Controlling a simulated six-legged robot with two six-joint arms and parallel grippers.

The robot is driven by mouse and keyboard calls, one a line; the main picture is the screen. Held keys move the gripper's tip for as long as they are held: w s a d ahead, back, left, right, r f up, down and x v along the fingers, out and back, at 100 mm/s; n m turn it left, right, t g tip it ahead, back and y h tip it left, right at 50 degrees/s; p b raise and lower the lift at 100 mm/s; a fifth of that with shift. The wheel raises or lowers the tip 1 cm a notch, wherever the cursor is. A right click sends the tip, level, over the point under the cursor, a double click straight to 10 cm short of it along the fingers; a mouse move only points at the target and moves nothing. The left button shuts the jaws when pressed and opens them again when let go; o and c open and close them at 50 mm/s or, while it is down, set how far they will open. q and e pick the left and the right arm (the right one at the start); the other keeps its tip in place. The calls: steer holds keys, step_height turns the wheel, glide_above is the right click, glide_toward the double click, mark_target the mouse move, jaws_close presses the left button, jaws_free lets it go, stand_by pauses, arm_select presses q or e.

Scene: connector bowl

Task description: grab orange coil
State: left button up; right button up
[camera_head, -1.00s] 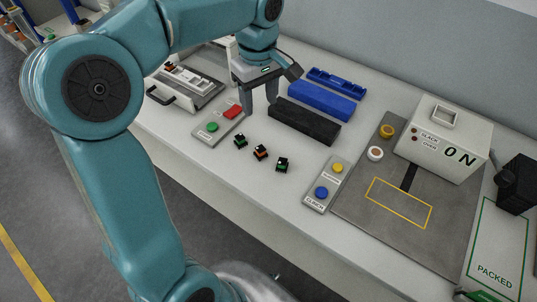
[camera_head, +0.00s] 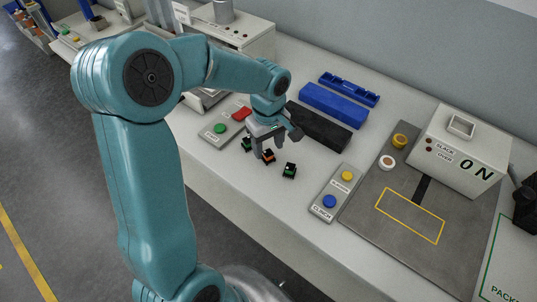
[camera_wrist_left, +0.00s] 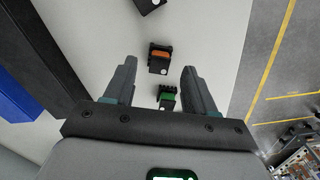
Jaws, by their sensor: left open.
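The orange coil (camera_head: 268,157) is a small black block with an orange band, standing on the white table between two green coils. It also shows in the left wrist view (camera_wrist_left: 159,58), between and just beyond the fingertips. My left gripper (camera_head: 267,149) is open, pointing down over the orange coil and partly hiding it in the head view. Its two fingers (camera_wrist_left: 159,68) stand apart with nothing between them gripped. One green coil (camera_head: 247,144) is partly behind the gripper; the other green coil (camera_head: 289,170) stands to the right. My right gripper is not in view.
A panel with green and red buttons (camera_head: 219,129) lies left of the coils, a panel with yellow and blue buttons (camera_head: 336,192) to the right. A black block (camera_head: 325,130) and a blue block (camera_head: 334,104) lie behind. The white oven (camera_head: 463,146) stands far right.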

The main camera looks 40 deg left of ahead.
arm_select(q)
step_height(320, 180, down, 2)
steer(key=shift+f, duration=0.15)
jaws_close()
